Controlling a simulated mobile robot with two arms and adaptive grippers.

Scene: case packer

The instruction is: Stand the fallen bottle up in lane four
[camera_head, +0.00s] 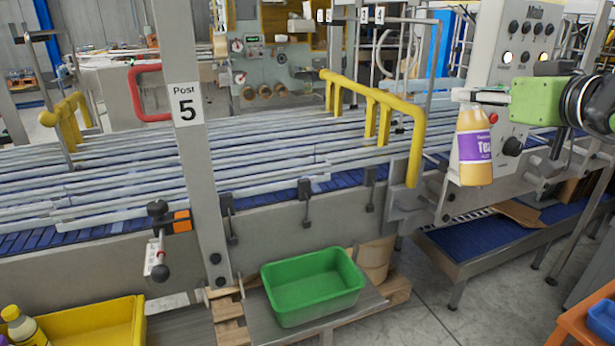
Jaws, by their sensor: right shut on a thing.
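A bottle (475,150) with yellow-orange contents and a purple label hangs nearly upright at the right of the head view. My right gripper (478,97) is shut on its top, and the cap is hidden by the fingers. The bottle is in front of the control panel, to the right of the yellow guard rail. The conveyor lanes (270,150) run between long metal rails over blue belting. No fallen bottle shows in the visible lanes, though the rails hide much of the belt. My left gripper is not in view.
A yellow guard rail (417,150) and the Post 5 column (190,160) rise at the conveyor. A green bin (312,285) is below in front. A yellow crate (90,325) with a bottle (25,328) stands lower left. The control panel (508,70) is close behind the held bottle.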

